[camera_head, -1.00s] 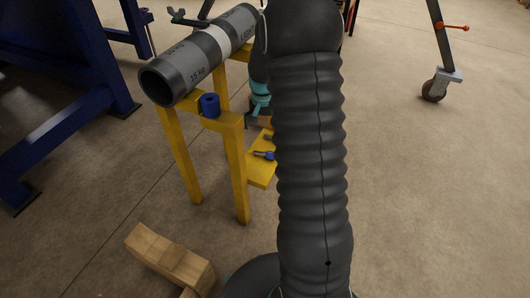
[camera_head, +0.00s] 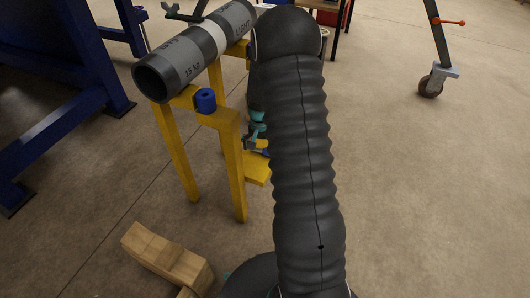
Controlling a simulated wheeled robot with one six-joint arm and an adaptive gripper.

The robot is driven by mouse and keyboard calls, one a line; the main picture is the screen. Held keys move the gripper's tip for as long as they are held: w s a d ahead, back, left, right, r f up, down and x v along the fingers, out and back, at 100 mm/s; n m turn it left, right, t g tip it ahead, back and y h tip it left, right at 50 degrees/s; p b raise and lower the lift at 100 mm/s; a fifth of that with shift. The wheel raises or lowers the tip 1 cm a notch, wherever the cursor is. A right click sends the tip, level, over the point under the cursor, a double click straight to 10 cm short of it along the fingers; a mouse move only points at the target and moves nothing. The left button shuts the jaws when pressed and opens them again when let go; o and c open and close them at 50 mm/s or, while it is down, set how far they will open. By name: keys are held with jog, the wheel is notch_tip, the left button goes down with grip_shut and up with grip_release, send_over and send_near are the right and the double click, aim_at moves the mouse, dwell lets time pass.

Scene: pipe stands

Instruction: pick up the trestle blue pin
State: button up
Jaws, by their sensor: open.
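The yellow trestle (camera_head: 237,180) carries a grey pipe (camera_head: 190,58) across its top. A blue cylindrical piece (camera_head: 205,101) sits on the trestle's near top bar. A small blue part (camera_head: 264,153), probably the pin, shows on the low yellow shelf (camera_head: 257,172), mostly hidden by my gripper and arm. My gripper (camera_head: 256,144), with teal parts, is low beside the trestle, just above the shelf and close to the small blue part. It is open. My arm hides much of it; I cannot tell whether it touches the part.
A wooden block (camera_head: 165,260) lies on the floor at the front left. Blue steel framing (camera_head: 60,125) stands at left. A dark stand leg with a caster (camera_head: 432,82) is at upper right. The floor right of my arm is clear.

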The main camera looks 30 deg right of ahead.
jog(key=c, duration=1.1)
jog(key=shift+r, duration=0.1)
